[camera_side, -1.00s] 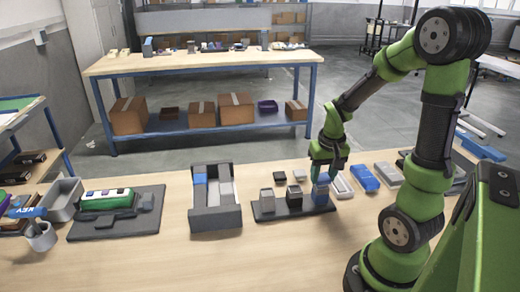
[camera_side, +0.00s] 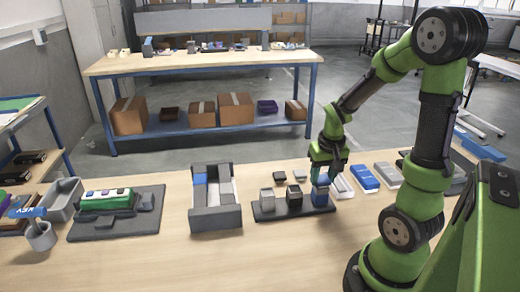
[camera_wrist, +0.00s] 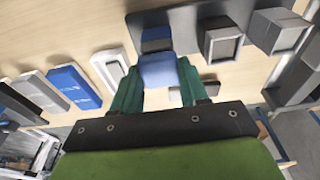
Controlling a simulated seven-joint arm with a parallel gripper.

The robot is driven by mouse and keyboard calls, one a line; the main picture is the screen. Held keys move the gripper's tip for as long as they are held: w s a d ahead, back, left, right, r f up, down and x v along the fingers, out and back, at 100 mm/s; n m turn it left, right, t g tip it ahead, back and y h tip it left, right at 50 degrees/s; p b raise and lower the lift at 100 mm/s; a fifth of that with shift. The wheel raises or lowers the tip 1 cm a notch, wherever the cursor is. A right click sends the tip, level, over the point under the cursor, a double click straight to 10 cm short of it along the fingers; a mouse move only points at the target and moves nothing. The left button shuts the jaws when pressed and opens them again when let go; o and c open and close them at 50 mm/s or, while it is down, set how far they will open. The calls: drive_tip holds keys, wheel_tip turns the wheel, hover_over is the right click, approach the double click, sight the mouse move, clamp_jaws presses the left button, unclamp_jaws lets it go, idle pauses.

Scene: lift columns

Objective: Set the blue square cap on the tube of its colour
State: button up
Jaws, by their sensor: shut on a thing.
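The blue square cap (camera_wrist: 162,70) is held between the two green fingers of my gripper (camera_wrist: 155,88) in the wrist view. My gripper also shows in the side view (camera_side: 325,168), pointing down over the right end of the dark stand (camera_side: 262,214).
Two small loose caps, one dark (camera_side: 300,172) and one brownish (camera_side: 279,176), lie behind the stand. A blue block (camera_side: 364,177) and a grey block (camera_side: 388,174) lie to the right. A grey open box (camera_side: 215,217) stands left; bare table lies in front.

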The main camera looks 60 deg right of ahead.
idle(0.3)
drive_tip(key=o, duration=1.6)
drive_tip(key=shift+r, duration=3.75)
